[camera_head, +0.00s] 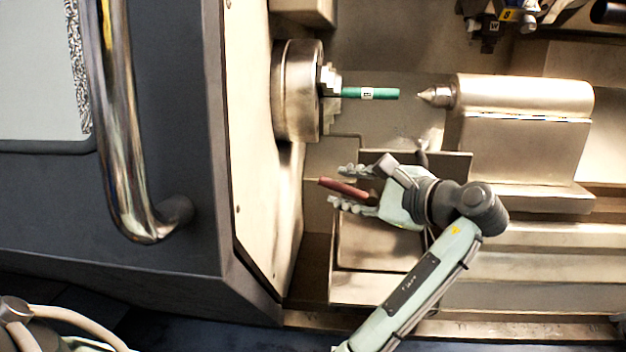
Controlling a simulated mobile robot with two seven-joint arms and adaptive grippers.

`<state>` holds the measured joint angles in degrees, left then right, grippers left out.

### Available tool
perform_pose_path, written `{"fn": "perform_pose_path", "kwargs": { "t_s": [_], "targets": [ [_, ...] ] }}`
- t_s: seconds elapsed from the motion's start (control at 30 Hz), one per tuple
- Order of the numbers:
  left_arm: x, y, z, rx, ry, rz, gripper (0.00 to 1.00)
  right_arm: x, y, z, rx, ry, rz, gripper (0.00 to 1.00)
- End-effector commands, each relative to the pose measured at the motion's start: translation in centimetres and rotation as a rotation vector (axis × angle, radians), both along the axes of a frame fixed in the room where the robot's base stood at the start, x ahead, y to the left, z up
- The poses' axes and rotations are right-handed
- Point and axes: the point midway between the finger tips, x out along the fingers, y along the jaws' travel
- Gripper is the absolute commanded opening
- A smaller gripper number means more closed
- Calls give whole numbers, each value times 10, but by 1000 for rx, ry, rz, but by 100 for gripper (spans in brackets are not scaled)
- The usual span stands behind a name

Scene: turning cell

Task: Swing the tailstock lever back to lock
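A short dark post (421,158) shows just behind my gripper. My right gripper is not seen.
The chuck (297,90) at the left holds a green bar (380,93) with a white label; its free end is apart from the centre. A tool turret (510,15) hangs at the top right. The machine door with a chrome handle (120,120) fills the left.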

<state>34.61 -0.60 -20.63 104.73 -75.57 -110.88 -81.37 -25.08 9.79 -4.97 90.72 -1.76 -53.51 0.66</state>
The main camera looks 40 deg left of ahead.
Motion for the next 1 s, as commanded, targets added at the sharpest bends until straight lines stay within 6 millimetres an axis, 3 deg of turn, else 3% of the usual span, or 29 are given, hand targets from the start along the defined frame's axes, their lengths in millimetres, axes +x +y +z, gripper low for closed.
{"fn": "perform_pose_path", "kwargs": {
  "t_s": [0.5,0.87,1.0],
  "targets": [
    [15,66,-17,1,1,3,37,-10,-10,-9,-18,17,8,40],
    [17,72,-19,0,0,1,37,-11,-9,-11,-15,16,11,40],
    [17,72,-19,0,0,1,21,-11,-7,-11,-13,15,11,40]
  ]
}}
